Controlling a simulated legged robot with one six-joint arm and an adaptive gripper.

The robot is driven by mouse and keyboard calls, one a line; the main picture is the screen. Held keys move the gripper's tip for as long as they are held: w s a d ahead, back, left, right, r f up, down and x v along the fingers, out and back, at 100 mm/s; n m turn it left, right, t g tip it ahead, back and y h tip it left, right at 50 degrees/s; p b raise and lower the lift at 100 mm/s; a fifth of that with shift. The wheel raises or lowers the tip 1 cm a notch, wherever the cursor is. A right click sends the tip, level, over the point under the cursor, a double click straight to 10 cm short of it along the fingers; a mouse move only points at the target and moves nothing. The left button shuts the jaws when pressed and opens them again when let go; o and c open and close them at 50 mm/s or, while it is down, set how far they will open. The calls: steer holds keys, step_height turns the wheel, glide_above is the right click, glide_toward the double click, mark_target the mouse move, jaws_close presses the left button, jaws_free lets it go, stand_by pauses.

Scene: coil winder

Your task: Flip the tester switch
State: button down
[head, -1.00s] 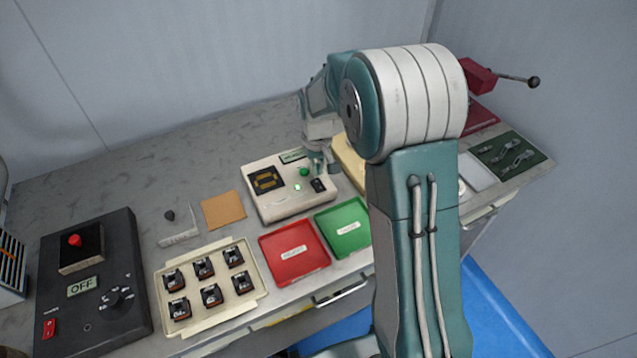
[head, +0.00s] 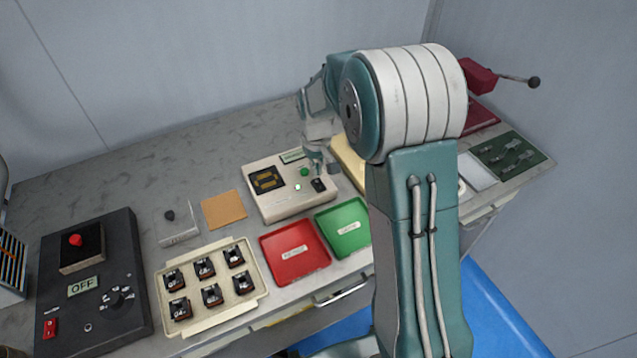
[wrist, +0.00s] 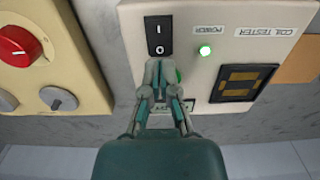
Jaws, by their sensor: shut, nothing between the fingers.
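The white coil tester (head: 280,205) stands on the bench in the middle of the head view, and fills the right half of the wrist view (wrist: 285,75). Its black rocker switch (wrist: 159,35), marked I and 0, is near the tester's edge; it also shows in the head view (head: 319,185). The POWER lamp (wrist: 204,50) beside it glows green. My gripper (wrist: 161,66) is shut and empty, its fingertips just beside the 0 end of the switch. I cannot tell whether they touch it. The fingers partly hide a green button (head: 304,171).
Red (head: 295,265) and green (head: 343,240) trays lie in front of the tester. A cream tray of several coils (head: 210,287) and a black OFF unit (head: 115,265) are at left. A cream panel with a red knob (wrist: 15,45) stands close beside the tester.

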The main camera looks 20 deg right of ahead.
mark_target(316, 180)
steer(key=shift+f, duration=1.3)
stand_by(1.0)
steer(key=shift+r, duration=3.55)
steer(key=shift+s+r, duration=0.1)
steer(key=shift+r, duration=0.15)
steer(key=s+r+t, duration=0.2)
steer(key=s+r, duration=0.4)
steer(key=r, duration=0.2)
steer(key=s+r+m+t, duration=0.1)
steer(key=s+r, duration=0.2)
steer(key=s, duration=0.7)
steer(key=s+r+m+t, duration=0.1)
steer(key=s+r+t, duration=0.1)
steer(key=s, duration=0.9)
steer(key=shift+r+t, duration=0.3)
steer(key=shift+r, duration=0.3)
